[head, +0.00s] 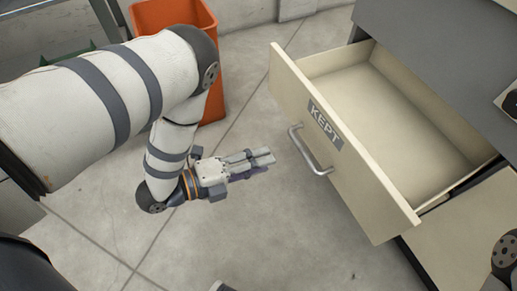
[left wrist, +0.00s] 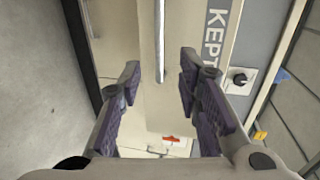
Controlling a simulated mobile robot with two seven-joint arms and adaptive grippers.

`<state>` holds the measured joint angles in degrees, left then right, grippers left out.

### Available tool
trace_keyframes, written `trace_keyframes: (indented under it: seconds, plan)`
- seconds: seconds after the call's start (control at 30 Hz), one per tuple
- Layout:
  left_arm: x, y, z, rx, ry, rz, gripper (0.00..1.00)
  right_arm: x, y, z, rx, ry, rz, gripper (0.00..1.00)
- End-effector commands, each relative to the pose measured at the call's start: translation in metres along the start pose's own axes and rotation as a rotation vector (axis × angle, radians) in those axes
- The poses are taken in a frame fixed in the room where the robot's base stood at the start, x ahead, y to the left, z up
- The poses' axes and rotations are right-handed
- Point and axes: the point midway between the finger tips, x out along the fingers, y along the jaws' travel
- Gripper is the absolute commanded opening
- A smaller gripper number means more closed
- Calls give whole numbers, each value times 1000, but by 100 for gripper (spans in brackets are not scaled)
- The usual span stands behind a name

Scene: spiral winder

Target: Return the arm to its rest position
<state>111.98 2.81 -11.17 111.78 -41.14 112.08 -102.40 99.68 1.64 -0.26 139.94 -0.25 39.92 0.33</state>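My left arm reaches in from the left in the head view, bent at the elbow. Its gripper (head: 268,158) is just left of the drawer handle (head: 311,150), apart from it in that view. In the left wrist view the two fingers (left wrist: 160,65) are spread with nothing held between them, and the metal handle (left wrist: 159,30) lies beyond the gap. The drawer (head: 345,180), labelled KEPT, is pulled out and its visible inside is empty. The label (left wrist: 214,35) also shows in the left wrist view.
An orange bin (head: 215,90) stands behind my left arm. The grey-topped cabinet (head: 440,40) fills the right side. The concrete floor (head: 290,235) below the gripper is clear.

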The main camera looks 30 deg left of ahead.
Motion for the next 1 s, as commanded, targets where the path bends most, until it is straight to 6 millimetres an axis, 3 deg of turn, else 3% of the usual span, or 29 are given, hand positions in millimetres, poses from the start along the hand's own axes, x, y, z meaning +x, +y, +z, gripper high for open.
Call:
trace_keyframes:
  seconds: [0.37, 0.47, 0.53, 0.63, 0.7, 0.77, 0.87, 0.9, 0.97, 1.0]
  plan:
    - [0, 2, 0, -7, -1, 7, 31, 0, 0, 0, 0, 0, 0, 100]
    - [-11, 30, -8, -153, -34, 135, 31, 0, 0, 0, 0, 0, 0, 100]
    - [-35, 74, -22, -396, -115, 337, 31, 0, 0, 0, 0, 0, 0, 100]
    - [-101, 140, -57, -827, -351, 677, 31, 0, 0, 0, 0, 0, 0, 100]
    - [-158, 168, -87, -1095, -579, 882, 31, 0, 0, 0, 0, 0, 0, 100]
    - [-210, 181, -115, -1292, -809, 1035, 31, 0, 0, 0, 0, 0, 0, 100]
    - [-297, 176, -164, -1536, -1266, 1234, 31, 0, 0, 0, 0, 0, 0, 100]
    - [-330, 165, -183, -1598, -1475, 1292, 31, 0, 0, 0, 0, 0, 0, 100]
    - [-377, 141, -212, -1643, -1813, 1353, 31, 0, 0, 0, 0, 0, 0, 100]
    - [-380, 111, -209, -1666, -1863, 1309, 31, -26, 0, 6, 1, 35, -1, 100]
